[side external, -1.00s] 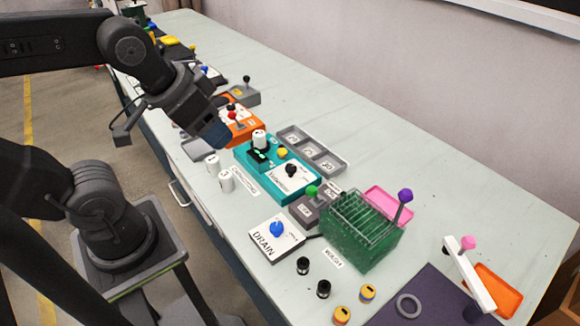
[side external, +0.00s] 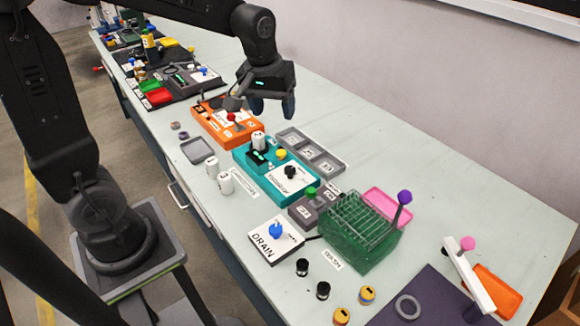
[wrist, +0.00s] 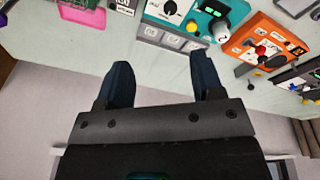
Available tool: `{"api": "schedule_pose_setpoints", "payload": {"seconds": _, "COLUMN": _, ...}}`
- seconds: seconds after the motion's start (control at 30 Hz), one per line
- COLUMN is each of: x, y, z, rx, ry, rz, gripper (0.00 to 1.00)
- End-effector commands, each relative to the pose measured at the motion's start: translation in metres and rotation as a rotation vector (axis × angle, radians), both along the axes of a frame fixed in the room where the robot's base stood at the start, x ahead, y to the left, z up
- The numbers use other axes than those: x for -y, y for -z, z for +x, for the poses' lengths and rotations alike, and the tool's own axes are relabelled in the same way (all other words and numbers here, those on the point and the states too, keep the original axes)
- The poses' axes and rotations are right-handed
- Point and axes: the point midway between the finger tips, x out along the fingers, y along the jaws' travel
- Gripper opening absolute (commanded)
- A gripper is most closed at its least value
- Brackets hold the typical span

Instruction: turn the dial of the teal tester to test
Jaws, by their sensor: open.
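The teal tester (side external: 250,170) stands mid-table in the side view. Its black dial (side external: 290,172) sits on a white face plate at the near right end. A white capped tube (side external: 258,140) stands upright at its other end, and a yellow button (side external: 281,154) is between them. My gripper (side external: 272,112) is open and empty, above the table behind the orange box and apart from the tester. In the wrist view the tester (wrist: 235,10) is at the top edge, partly cut off, with the dial (wrist: 170,7) showing; my open fingers (wrist: 160,75) point toward it. The dial's setting is too small to read.
An orange box (side external: 211,127) with a red knob is left of the tester. A grey three-compartment tray (side external: 337,167) lies behind it. White tubes (side external: 225,183), a DRAIN box (side external: 290,243) and a green rack (side external: 345,250) stand nearer. The table's back strip is clear.

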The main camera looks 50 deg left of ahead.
Motion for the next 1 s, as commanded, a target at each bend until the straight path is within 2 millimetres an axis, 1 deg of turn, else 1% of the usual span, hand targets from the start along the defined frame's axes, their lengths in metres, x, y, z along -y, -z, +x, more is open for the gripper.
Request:
{"api": "schedule_pose_setpoints", "payload": {"seconds": 0.03, "x": -0.008, "y": 0.016, "z": 0.016, "rx": -0.038, "ry": -0.056, "rz": -0.012, "gripper": 0.61}}
{"api": "schedule_pose_setpoints", "payload": {"seconds": 0.1, "x": -0.017, "y": 0.036, "z": 0.035, "rx": -0.075, "ry": -0.128, "rz": -0.026, "gripper": 0.61}}
{"api": "schedule_pose_setpoints", "payload": {"seconds": 0.2, "x": -0.029, "y": 0.063, "z": 0.055, "rx": -0.122, "ry": -0.221, "rz": -0.041, "gripper": 0.61}}
{"api": "schedule_pose_setpoints", "payload": {"seconds": 0.33, "x": -0.04, "y": 0.09, "z": 0.071, "rx": -0.163, "ry": -0.306, "rz": -0.052, "gripper": 0.61}}
{"api": "schedule_pose_setpoints", "payload": {"seconds": 0.4, "x": -0.043, "y": 0.099, "z": 0.075, "rx": -0.176, "ry": -0.332, "rz": -0.055, "gripper": 0.61}}
{"api": "schedule_pose_setpoints", "payload": {"seconds": 0.5, "x": -0.045, "y": 0.106, "z": 0.078, "rx": -0.184, "ry": -0.35, "rz": -0.057, "gripper": 0.61}}
{"api": "schedule_pose_setpoints", "payload": {"seconds": 0.57, "x": -0.045, "y": 0.11, "z": 0.079, "rx": -0.186, "ry": -0.353, "rz": -0.058, "gripper": 0.61}}
{"api": "schedule_pose_setpoints", "payload": {"seconds": 0.67, "x": -0.045, "y": 0.121, "z": 0.078, "rx": -0.187, "ry": -0.352, "rz": -0.057, "gripper": 0.61}}
{"api": "schedule_pose_setpoints", "payload": {"seconds": 0.77, "x": -0.045, "y": 0.138, "z": 0.077, "rx": -0.189, "ry": -0.351, "rz": -0.057, "gripper": 0.61}}
{"api": "schedule_pose_setpoints", "payload": {"seconds": 1.0, "x": -0.045, "y": 0.188, "z": 0.077, "rx": -0.189, "ry": -0.35, "rz": -0.057, "gripper": 0.61}}
